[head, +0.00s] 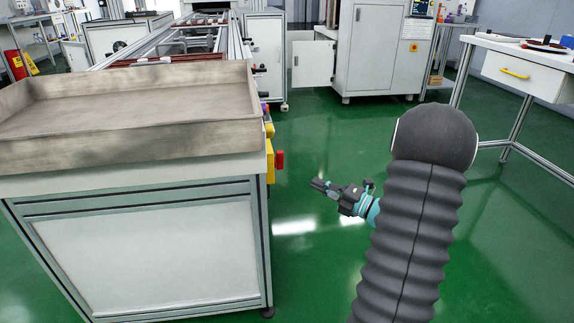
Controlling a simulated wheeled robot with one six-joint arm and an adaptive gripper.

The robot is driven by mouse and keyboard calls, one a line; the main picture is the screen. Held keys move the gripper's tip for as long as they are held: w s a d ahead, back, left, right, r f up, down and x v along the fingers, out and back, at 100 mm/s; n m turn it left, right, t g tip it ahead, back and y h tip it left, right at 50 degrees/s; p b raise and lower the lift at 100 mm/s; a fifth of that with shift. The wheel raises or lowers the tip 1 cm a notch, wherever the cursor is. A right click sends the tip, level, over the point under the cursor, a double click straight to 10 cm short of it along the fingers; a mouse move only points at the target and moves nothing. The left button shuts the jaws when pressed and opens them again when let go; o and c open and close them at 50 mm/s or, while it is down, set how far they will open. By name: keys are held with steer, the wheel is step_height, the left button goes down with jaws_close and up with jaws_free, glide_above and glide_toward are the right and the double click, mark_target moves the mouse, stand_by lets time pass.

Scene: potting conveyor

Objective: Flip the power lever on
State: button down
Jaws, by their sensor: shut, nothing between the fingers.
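A red lever (280,159) sticks out from a yellow box (270,160) on the right side of the conveyor's near end. I take it for the power lever; whether it is on or off cannot be told at this size. My gripper (316,184) is shut and empty. In the picture it is to the right of the red lever and a little lower, apart from it, with its fingers pointing left toward the conveyor's side.
A wooden tray (190,150) tops the conveyor's near end (140,255). A white cabinet (375,58) with an open door (312,63) stands at the back. A workbench (520,72) with a drawer is at right. Green floor (320,135) between them is clear.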

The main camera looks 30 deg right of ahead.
steer(key=b, duration=0.1)
glide_toward(277, 157)
steer(key=w+a, duration=0.4)
steer(key=shift+w+d+r, duration=0.15)
steer(key=shift+w+d, duration=0.35)
steer(key=shift+w, duration=0.2)
steer(key=shift+r, duration=0.1)
steer(key=shift+r+p, duration=0.15)
steer(key=shift+p, duration=0.7)
